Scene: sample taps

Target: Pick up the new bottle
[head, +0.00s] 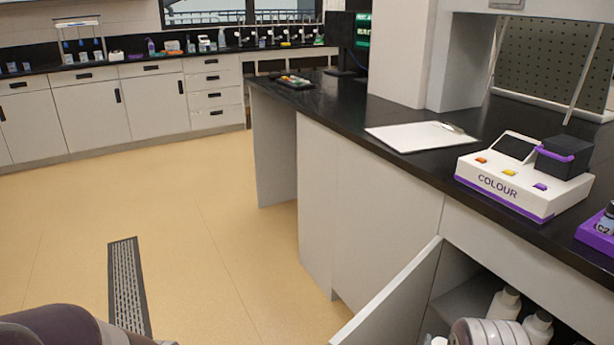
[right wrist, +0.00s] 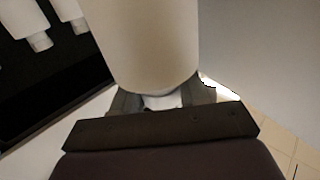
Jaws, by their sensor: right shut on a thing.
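In the right wrist view my right gripper (right wrist: 161,100) is shut on a pale, plain cylinder, a white bottle (right wrist: 147,40), whose far end runs out of the top of the picture. No label shows on it, so I cannot tell new from old by marking. In the head view two other white bottles, one (head: 504,303) and another (head: 538,326), stand in the open cabinet under the bench. The right gripper's fingers are hidden there behind my arm at the bottom edge. My left gripper is out of view.
The open cabinet door (head: 393,297) juts out left of the cabinet opening. On the black bench are a COLOUR device (head: 503,190), a white clipboard (head: 412,136) and a purple rack (head: 592,236) at the right edge. The floor at left is clear.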

